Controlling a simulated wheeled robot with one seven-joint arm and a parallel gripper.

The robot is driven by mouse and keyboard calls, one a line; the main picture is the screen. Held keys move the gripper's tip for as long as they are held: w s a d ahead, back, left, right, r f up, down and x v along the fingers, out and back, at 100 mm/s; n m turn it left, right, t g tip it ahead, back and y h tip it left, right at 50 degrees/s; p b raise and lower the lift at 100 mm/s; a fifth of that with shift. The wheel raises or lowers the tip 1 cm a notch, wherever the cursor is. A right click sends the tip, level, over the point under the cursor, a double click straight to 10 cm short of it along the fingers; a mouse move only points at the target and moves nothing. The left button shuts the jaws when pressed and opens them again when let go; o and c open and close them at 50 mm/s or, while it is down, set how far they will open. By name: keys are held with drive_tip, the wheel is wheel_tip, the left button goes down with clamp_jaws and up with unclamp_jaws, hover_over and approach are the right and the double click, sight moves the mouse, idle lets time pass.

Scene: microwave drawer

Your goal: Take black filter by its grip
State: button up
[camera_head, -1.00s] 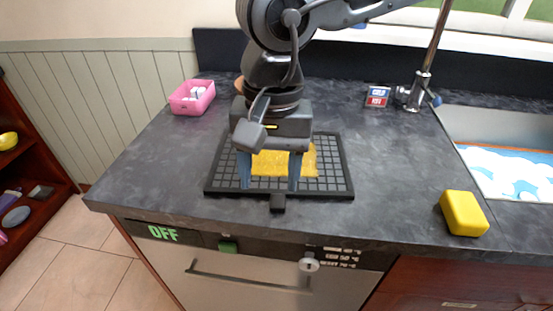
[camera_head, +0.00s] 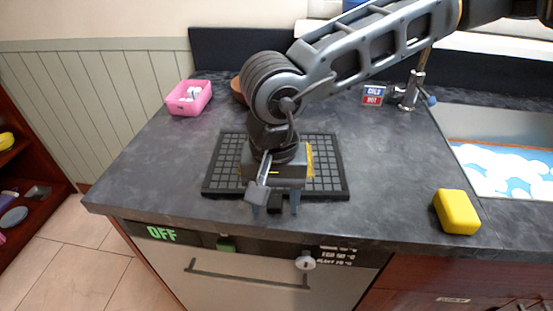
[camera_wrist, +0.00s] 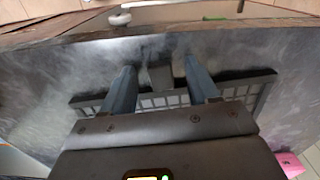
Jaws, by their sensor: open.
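The black filter (camera_head: 222,170) is a flat gridded tray lying on the dark countertop, with a yellow patch (camera_head: 310,160) on it that my gripper mostly hides. Its grip (camera_head: 274,203) is a small dark tab at the middle of its front edge. My gripper (camera_head: 275,208) points down at the front edge, its two fingers on either side of the grip. In the wrist view the grip (camera_wrist: 161,77) shows between the open fingers (camera_wrist: 160,85), with a gap on both sides. The fingers look apart from the grip; their height over the counter is hard to tell.
A yellow sponge (camera_head: 456,212) lies at the right front near the sink (camera_head: 500,125). A pink basket (camera_head: 188,98) stands at the back left, and a tap (camera_head: 410,95) at the back right. The counter's front edge is close in front of the filter, above a machine marked OFF (camera_head: 162,235).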

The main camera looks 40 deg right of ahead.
clamp_jaws()
idle(0.5)
